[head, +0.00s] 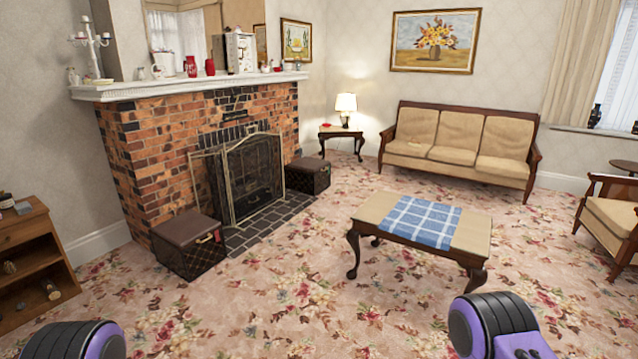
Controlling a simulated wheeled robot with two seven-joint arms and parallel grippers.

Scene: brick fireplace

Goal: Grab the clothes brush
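I cannot make out a clothes brush anywhere in the head view. Small items on the mantel, on the side table and on the wooden shelf unit are too small to tell apart surely. Only black and purple parts of my two arms show at the bottom edge, one at the left and one right of the middle. Neither gripper is in view.
A brick fireplace (155,150) with a white mantel (190,86) stands left, dark boxes (188,262) beside its screen (250,170). A low table (375,212) bears a checked cloth (422,222). Behind are a sofa (455,135) and side table (341,134). A shelf unit (30,228) stands left. Open carpet (290,300) lies ahead.

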